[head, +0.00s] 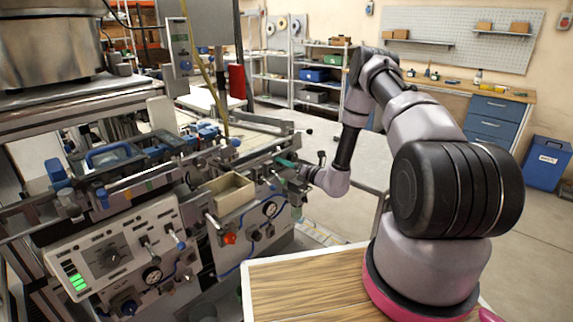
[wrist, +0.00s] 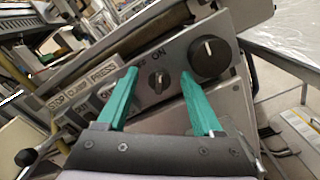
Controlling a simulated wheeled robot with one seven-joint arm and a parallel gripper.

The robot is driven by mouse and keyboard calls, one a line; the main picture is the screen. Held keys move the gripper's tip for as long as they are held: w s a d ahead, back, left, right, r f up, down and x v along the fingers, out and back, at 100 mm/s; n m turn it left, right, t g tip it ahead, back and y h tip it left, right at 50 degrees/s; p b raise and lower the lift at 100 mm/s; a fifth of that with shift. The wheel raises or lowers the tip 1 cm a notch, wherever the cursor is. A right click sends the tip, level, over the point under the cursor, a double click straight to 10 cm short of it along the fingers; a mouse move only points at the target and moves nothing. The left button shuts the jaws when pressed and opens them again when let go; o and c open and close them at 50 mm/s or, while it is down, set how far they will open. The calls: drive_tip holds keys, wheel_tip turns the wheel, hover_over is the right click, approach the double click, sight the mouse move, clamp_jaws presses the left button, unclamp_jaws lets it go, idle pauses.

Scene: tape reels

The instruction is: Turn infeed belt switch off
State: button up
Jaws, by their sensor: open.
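A small dark rotary switch (wrist: 157,82) sits on a grey sloping panel (wrist: 176,62) in the wrist view, with the word ON beside it. No name for it is readable, so I cannot confirm it is the infeed belt switch. My gripper (wrist: 158,75) has two green fingers, open and apart, one on each side of the switch with nothing between them but the view of it. I cannot tell whether they touch the panel. In the head view my gripper (head: 288,161) is at the machine's right end, and the switch is hidden there.
A larger black knob (wrist: 210,57) with a white mark is just right of the fingers. Labelled controls reading STOP, CLAMP and PRESS (wrist: 103,74) lie to the left. In the head view an open beige box (head: 232,193) and a red button (head: 230,239) are on the machine's front.

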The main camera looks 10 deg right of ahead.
clamp_jaws()
drive_tip(key=shift+n, duration=0.4)
drive_tip(key=n, duration=1.3)
drive_tip(key=shift+s+a, duration=0.35)
drive_tip(key=shift+a, duration=0.05)
